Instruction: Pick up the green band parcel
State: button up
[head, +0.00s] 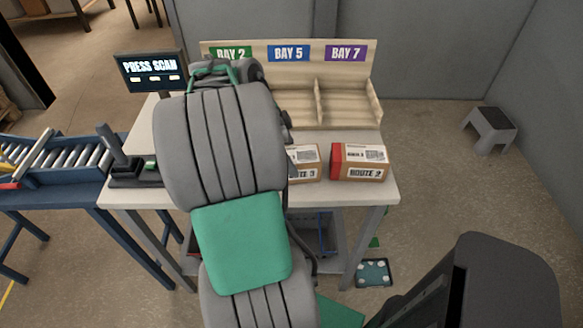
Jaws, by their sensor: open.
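No green band shows on any parcel in the head view. A cardboard parcel labelled ROUTE 3 (307,163) stands on the table, its left part hidden behind my arm, so its band colour cannot be seen. To its right, apart from it, is a cardboard parcel with a red band (337,162), labelled ROUTE 2. My large grey arm with a green panel reaches over the middle of the table and covers much of it. The jaws of my gripper are hidden behind the arm, so I cannot tell how far they are from the parcels.
A wooden rack (348,100) with BAY 2, BAY 5 and BAY 7 signs stands at the table's back. A PRESS SCAN screen (150,71) is at back left, a roller conveyor (70,160) at left. The table's front right corner (385,190) is clear. A grey step stool (490,128) stands right.

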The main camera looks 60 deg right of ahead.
jog(key=x, duration=0.5)
jog(key=shift+r, duration=0.1)
jog(key=c, duration=1.8)
jog(key=shift+c, duration=0.3)
jog(key=shift+r, duration=0.15)
